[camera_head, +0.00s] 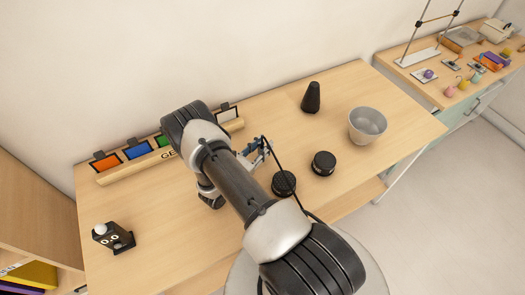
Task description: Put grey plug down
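My gripper (257,151) is above the middle of the wooden table (165,215), partly hidden behind my own arm. Its fingers are small and blurred, and I cannot tell whether they are open or shut. I cannot make out a grey plug with certainty; one may be hidden by the gripper or arm. A thin black cable runs down from near the gripper along the arm. Two round black pieces lie to the right of my arm: one (284,183) close beside it, the other (323,162) farther right.
A wooden rack (118,174) with coloured cards lines the back left. A black box with a face (114,238) sits front left. Table between box and arm is clear.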

